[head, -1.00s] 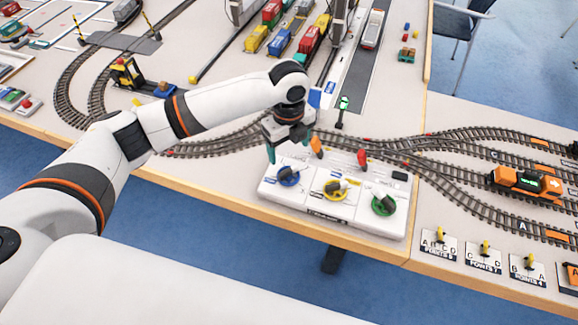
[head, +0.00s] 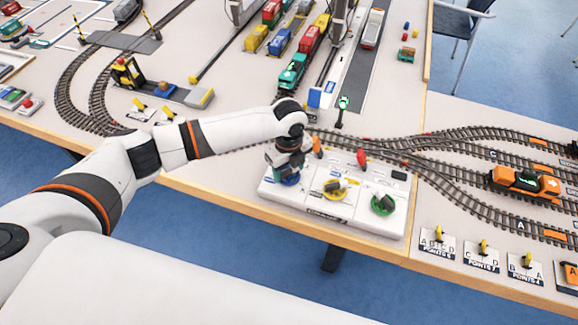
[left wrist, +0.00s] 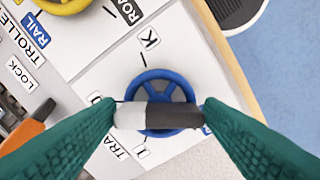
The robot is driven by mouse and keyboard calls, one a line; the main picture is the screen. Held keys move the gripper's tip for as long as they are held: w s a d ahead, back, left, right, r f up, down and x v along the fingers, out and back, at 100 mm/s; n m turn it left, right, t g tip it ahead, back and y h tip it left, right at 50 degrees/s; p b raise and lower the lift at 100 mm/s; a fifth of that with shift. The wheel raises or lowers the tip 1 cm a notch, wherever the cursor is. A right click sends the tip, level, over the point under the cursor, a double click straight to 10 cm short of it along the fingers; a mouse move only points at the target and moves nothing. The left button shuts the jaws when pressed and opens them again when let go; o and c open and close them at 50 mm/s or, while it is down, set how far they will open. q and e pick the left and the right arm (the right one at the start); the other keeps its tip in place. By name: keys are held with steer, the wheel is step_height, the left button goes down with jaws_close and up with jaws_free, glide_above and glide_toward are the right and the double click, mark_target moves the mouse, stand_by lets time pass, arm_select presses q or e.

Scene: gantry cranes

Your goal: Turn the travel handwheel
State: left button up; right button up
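The travel handwheel is the blue wheel (head: 291,181) at the left end of the white control panel (head: 340,214), largely hidden by my gripper in the head view. In the left wrist view the blue wheel (left wrist: 160,76) has a grey and black crossbar (left wrist: 173,115) over it, beside a partly covered label starting "TRA". My left gripper (head: 284,172) points down over the wheel. In the left wrist view its green fingertips (left wrist: 158,112) sit against the two ends of the crossbar, and it looks shut on it. My right gripper is not in view.
A yellow handwheel (head: 335,190) and a green handwheel (head: 382,204) stand to the right on the panel. An orange lever (head: 317,147) and a red lever (head: 362,159) rise behind it. Tracks run behind, with an orange locomotive (head: 524,183) at right. The table edge is close in front.

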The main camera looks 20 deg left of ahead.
arm_select(q)
steer(key=c, duration=0.6)
steer(key=shift+o, duration=0.2)
steer(key=shift+r+n+p, duration=0.2)
steer(key=shift+n+p, duration=0.3)
steer(key=shift+p, duration=0.2)
steer(key=n+p, duration=0.6)
steer(key=n, duration=0.1)
steer(key=shift+w+d+n, duration=0.1)
steer(key=shift+n, duration=0.3)
steer(key=n+p, duration=0.2)
steer(key=n, duration=0.1)
steer(key=shift+n+p, duration=0.3)
steer(key=shift+f+n+p, duration=0.1)
steer(key=shift+n+p, duration=0.2)
steer(key=shift+n, duration=0.3)
steer(key=shift+w, duration=0.1)
steer(key=o, duration=1)
